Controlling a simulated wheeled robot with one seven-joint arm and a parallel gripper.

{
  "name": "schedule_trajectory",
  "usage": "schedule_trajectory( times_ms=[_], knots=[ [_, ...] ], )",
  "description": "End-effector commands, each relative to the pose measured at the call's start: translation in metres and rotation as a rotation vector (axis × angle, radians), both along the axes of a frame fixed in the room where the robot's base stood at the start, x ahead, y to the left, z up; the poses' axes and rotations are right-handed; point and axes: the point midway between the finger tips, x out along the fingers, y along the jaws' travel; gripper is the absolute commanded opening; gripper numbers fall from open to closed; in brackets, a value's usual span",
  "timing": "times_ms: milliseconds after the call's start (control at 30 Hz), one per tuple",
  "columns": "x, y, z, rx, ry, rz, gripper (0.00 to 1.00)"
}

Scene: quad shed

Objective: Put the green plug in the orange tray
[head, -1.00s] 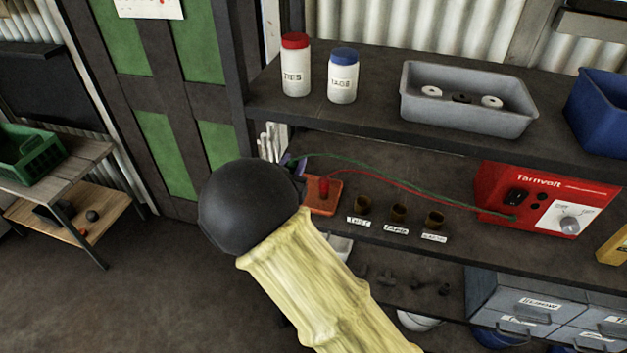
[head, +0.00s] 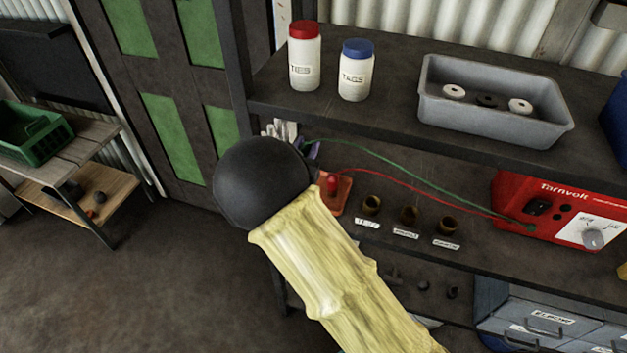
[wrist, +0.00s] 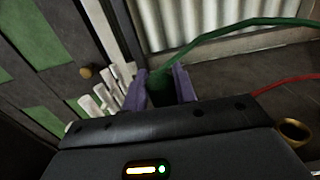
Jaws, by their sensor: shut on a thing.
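My gripper (wrist: 162,82) has purple fingers, shut on the green plug (wrist: 158,88), with its green cord rising to the right in the wrist view. In the head view, the gripper (head: 312,149) shows only partly behind my dark wrist, and the plug is hidden there. The orange tray (head: 343,198) lies on the middle shelf, partly covered by my arm. A red plug (head: 332,182) stands in it. The gripper appears above and left of the tray in the head view.
A red Tarnvolt box (head: 515,195) on the shelf has the green and red cords running from it. Several small brown cups (head: 409,215) stand right of the tray. The upper shelf (head: 395,120) is overhead. Whitish upright pieces (wrist: 105,100) are left of the gripper.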

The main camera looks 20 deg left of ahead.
Motion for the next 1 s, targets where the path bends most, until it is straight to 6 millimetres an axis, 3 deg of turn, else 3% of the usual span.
schedule_trajectory(
  times_ms=[200,667,1000],
  knots=[
    [0.000,-0.001,-0.037,-0.005,0.001,0.000,0.04],
    [0.003,-0.005,-0.048,-0.002,0.000,-0.009,0.04],
    [0.001,-0.002,-0.086,-0.002,0.001,-0.004,0.04]
  ],
)
